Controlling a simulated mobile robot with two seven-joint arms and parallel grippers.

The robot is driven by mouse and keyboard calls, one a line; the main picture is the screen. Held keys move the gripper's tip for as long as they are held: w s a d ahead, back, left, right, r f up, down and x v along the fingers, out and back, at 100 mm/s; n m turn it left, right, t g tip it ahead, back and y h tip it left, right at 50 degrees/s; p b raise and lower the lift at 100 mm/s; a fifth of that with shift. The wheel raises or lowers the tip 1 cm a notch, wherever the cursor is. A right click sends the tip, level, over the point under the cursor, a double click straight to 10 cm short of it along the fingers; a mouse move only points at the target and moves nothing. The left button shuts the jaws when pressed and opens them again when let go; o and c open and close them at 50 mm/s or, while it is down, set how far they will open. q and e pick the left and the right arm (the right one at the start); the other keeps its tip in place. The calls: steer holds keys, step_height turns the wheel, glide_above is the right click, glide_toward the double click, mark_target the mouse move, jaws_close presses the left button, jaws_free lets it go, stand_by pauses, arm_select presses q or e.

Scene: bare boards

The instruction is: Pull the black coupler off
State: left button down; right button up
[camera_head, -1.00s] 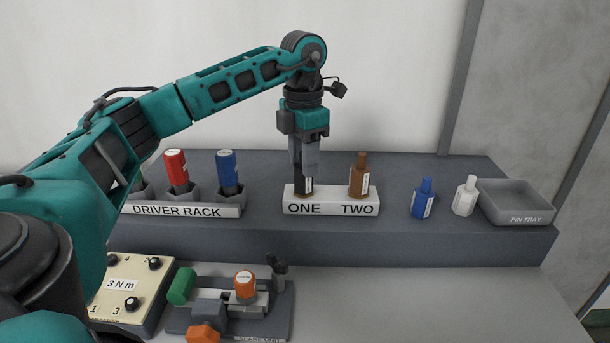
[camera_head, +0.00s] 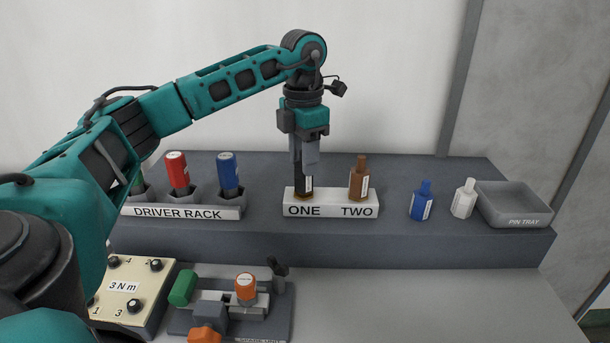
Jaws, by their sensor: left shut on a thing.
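The black coupler (camera_head: 301,181), with a white label on its side, stands upright at the ONE place of the white block (camera_head: 330,209). My left gripper (camera_head: 304,164) points straight down from above and is shut on its upper part. A small brownish patch shows at the coupler's foot, just above the block; I cannot tell whether the two still touch. A brown coupler (camera_head: 359,181) stands upright at the TWO place, to the right of my gripper. My right gripper is not in view.
A driver rack (camera_head: 180,212) with red and blue drivers stands to the left. A blue bottle-shaped piece (camera_head: 421,201), a white one (camera_head: 464,199) and the pin tray (camera_head: 515,208) stand to the right. A fixture (camera_head: 260,322) and a dial box (camera_head: 125,287) are in front, lower down.

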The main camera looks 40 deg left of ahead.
arm_select(q)
steer(key=shift+r, duration=0.3)
steer(key=shift+r+p, duration=1.15)
steer(key=shift+p, duration=0.2)
steer(key=shift+r+p, duration=0.3)
steer(key=shift+r, duration=1.6)
